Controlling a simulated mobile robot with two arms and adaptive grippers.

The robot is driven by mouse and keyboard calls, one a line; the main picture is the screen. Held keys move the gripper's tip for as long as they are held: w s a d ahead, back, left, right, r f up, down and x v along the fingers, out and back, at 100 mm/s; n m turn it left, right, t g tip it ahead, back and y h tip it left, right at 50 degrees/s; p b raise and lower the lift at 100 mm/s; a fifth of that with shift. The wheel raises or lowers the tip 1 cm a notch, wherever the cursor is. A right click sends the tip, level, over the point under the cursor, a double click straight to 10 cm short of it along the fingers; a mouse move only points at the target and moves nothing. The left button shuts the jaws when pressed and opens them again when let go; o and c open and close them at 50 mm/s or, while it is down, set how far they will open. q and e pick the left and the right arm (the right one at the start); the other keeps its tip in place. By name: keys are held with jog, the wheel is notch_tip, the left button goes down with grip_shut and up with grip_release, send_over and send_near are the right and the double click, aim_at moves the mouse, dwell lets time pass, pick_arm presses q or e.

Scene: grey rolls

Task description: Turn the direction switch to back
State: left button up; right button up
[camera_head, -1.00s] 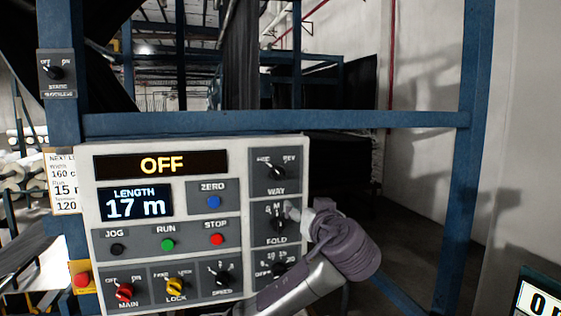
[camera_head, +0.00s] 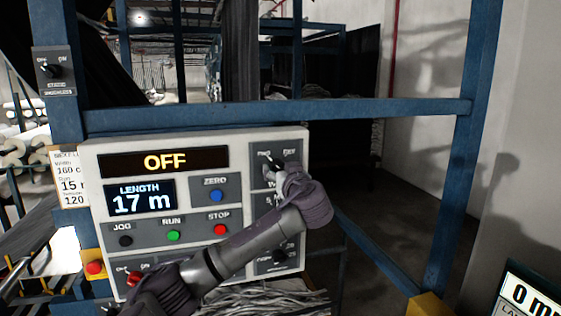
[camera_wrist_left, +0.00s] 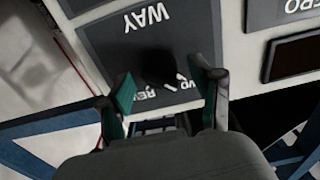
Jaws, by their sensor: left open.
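The direction switch is the dark WAY knob (camera_head: 275,161) at the top right of the control panel (camera_head: 92,190), marked FWD and REV. In the left wrist view the knob (camera_wrist_left: 158,66) appears upside down, its white mark towards the FWD side. My left gripper (camera_head: 271,171) is in front of it and hides part of it. In the left wrist view the gripper (camera_wrist_left: 162,75) is open, with one green-padded finger on each side of the knob. I cannot tell if the fingers touch it. My right gripper is out of view.
The panel's OFF display (camera_head: 165,161), blue ZERO button (camera_head: 216,196), green RUN button (camera_head: 173,235) and red STOP button (camera_head: 220,230) are close by. My left arm covers much of the lower panel. A blue frame bar (camera_head: 400,107) crosses above the panel.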

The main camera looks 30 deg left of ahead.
pick_arm(q)
jog(key=shift+w+a, duration=0.2)
